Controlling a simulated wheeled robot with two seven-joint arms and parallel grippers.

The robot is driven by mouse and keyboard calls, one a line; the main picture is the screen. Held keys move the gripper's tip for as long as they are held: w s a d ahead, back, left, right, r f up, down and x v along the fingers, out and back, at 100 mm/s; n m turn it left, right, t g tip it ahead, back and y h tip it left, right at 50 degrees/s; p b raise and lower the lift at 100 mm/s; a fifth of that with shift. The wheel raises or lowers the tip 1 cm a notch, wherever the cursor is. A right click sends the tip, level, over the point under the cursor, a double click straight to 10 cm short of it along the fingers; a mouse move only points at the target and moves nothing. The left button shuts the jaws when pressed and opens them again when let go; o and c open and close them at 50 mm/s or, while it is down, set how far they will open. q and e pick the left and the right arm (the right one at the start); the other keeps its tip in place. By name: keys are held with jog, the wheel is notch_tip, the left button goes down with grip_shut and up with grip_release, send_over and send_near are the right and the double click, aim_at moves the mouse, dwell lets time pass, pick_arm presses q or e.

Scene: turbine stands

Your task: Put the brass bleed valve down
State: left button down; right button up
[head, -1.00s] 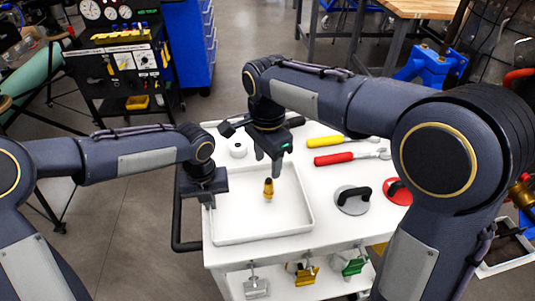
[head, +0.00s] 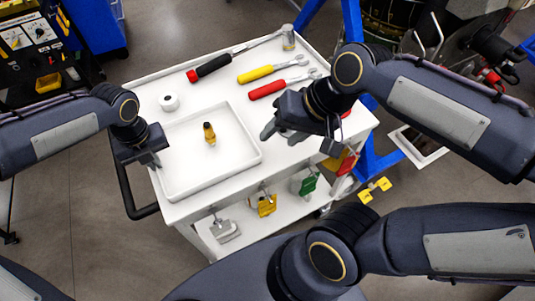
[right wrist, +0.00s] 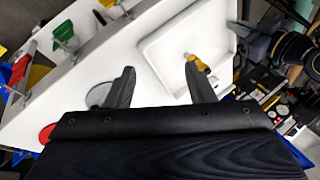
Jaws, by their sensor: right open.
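The brass bleed valve (head: 209,134) stands upright in the white tray (head: 172,197) on top of the cart, apart from both grippers. It also shows in the right wrist view (right wrist: 198,62), behind one fingertip of my right gripper. My right gripper (head: 282,133) is open and empty, to the right of the tray over the cart top. Its two spread fingers (right wrist: 160,70) show nothing between them in the right wrist view. My left gripper (head: 155,162) hangs at the tray's left edge. Its fingers overlap, so its opening is unclear.
A white roll (head: 169,102) lies behind the tray. A grey disc (right wrist: 100,95) is beside my right gripper. Coloured valves (head: 266,205) fill the lower shelf.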

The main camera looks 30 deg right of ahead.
jog(key=s+f+n, duration=0.1)
jog(key=s+f+n+t, duration=0.1)
jog(key=s, duration=0.1)
jog(key=s+t, duration=0.1)
jog(key=shift+s+d+f+n+h, duration=0.1)
jog(key=shift+s+f+n+h, duration=0.3)
pick_arm(q)
jog(key=c, duration=2.1)
grip_release()
jog(key=o, duration=0.5)
jog(key=shift+o, duration=0.2)
jog(key=shift+r, duration=0.15)
